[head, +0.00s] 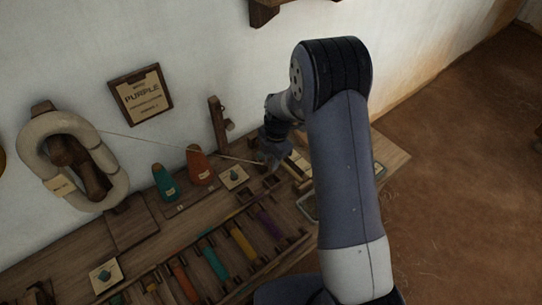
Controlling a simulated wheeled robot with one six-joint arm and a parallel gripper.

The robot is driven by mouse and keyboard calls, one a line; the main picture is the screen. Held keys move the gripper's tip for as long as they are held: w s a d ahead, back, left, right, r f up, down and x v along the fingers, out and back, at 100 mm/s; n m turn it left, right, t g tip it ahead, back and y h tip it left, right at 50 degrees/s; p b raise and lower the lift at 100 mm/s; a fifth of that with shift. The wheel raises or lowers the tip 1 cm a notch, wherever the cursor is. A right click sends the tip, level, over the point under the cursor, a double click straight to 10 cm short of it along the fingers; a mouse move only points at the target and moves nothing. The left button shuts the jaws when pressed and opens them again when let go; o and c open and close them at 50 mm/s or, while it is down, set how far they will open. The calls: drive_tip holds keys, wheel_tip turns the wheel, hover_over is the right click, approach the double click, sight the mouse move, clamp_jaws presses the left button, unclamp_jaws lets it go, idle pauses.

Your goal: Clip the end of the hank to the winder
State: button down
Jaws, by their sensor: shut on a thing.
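The hank (36,135) is a thick cream loop of yarn hung over a dark wooden holder at the left, with a small tag on it. A thin pale thread runs from the hank, taut and nearly straight, past the wooden post to my gripper (270,164). My gripper is over the far right part of the bench, shut on the thread's end. The end itself is too small to make out. A wooden piece with pale bars (298,163), perhaps the winder, is just right of my gripper, partly behind my arm. I cannot see its clip.
An upright wooden post (217,126) stands by the wall. A teal cone (165,183) and an orange cone (200,167) stand on the bench. A rack with several coloured bobbins (243,243) lies in front. A "PURPLE" sign (141,96) hangs on the wall.

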wheel_tip(320, 180, down, 4)
drive_tip(key=shift+f+b, duration=0.15)
drive_tip(key=shift+b, duration=0.8)
wheel_tip(320, 180, down, 3)
drive_tip(key=b, duration=0.3)
drive_tip(key=shift+f, duration=0.15)
drive_tip(key=c, duration=0.9)
unclamp_jaws()
drive_tip(key=shift+r+p, duration=2)
drive_tip(key=shift+r, duration=2.1)
drive_tip(key=shift+f, duration=0.1)
